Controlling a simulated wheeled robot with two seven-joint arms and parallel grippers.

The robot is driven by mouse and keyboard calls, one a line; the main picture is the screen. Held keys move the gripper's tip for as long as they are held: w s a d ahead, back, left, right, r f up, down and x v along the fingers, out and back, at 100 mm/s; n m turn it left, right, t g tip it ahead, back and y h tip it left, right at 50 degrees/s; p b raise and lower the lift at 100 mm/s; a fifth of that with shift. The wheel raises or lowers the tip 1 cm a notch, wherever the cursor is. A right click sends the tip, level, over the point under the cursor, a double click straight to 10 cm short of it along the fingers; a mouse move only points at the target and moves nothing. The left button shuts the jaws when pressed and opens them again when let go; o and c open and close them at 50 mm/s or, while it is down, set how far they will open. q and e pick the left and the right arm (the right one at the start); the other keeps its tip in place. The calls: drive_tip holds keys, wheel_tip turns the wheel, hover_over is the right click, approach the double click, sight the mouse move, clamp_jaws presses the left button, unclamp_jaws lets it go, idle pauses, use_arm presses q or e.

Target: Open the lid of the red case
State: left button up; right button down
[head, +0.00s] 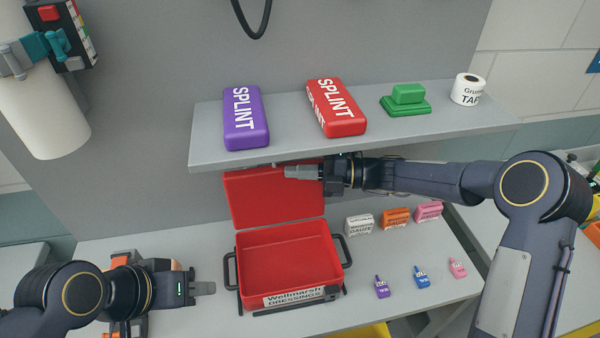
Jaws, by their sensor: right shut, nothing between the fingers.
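The red case (285,255) stands on the lower surface with black handles at its sides and a "Wellmarsh Dressings" label in front. Its lid (262,204) is raised and stands upright at the back, just under the shelf. The case's inside is visible and looks empty. My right gripper (290,172) is shut and empty, and overlaps the lid's upper edge in the picture; whether it touches the lid I cannot tell. My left gripper (210,288) is left of the case, apart from it; its finger gap cannot be made out.
A grey shelf (375,134) overhangs the lid, with purple (245,118) and red (336,107) splint packs, a green stepped block (406,101) and a tape roll (467,90). Small packets and bottles stand right of the case. An orange-and-grey item (125,328) lies near my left arm.

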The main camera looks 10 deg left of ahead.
drive_tip(key=shift+f, duration=0.35)
